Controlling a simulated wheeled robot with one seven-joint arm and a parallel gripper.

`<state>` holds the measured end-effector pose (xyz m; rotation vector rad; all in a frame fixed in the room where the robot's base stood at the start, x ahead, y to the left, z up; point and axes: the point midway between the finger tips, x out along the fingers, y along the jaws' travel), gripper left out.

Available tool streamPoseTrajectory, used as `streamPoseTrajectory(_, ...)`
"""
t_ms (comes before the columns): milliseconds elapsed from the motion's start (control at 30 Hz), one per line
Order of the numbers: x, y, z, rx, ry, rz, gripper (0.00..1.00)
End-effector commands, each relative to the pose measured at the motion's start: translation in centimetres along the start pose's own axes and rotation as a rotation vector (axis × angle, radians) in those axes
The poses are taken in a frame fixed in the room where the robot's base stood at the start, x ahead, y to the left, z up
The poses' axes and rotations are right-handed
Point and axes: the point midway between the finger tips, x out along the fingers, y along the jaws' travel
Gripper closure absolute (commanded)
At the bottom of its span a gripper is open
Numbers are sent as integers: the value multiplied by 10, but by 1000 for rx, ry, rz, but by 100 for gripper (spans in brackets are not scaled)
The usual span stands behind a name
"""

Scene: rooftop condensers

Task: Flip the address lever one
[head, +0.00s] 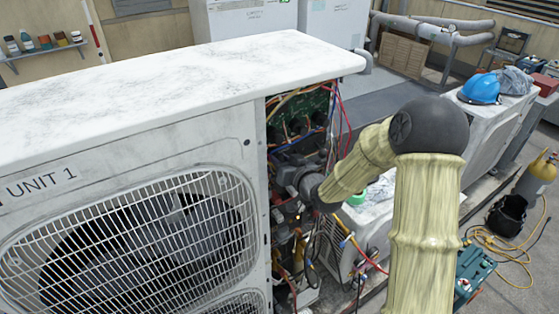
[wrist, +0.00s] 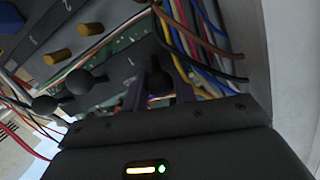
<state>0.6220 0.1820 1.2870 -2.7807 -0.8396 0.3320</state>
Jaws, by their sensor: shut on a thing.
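In the wrist view, several black ball-ended levers stand out from a dark panel. The lever (wrist: 160,82) nearest the mark that looks like 1 sits between the fingers of my gripper (wrist: 158,88), which is shut on it. Two other ball-ended levers, one (wrist: 82,82) in the middle and one (wrist: 45,105) further left, are free. In the head view, my arm reaches into the open side of UNIT 1 (head: 128,150); my gripper's fingertips and the levers are hidden or too small to tell there.
Coloured wires (wrist: 205,45) run close to the right of the held lever. Yellow-brown knobs (wrist: 90,30) stand behind the levers. A pale casing wall (wrist: 290,60) bounds the right. In the head view, a second white unit carries a blue hard hat (head: 480,89).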

Motion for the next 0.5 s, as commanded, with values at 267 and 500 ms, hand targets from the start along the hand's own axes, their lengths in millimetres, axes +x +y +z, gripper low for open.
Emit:
streamPoseTrajectory(267,0,0,-3,-2,3,0,96)
streamPoseTrajectory(500,0,0,-3,-2,2,0,54)
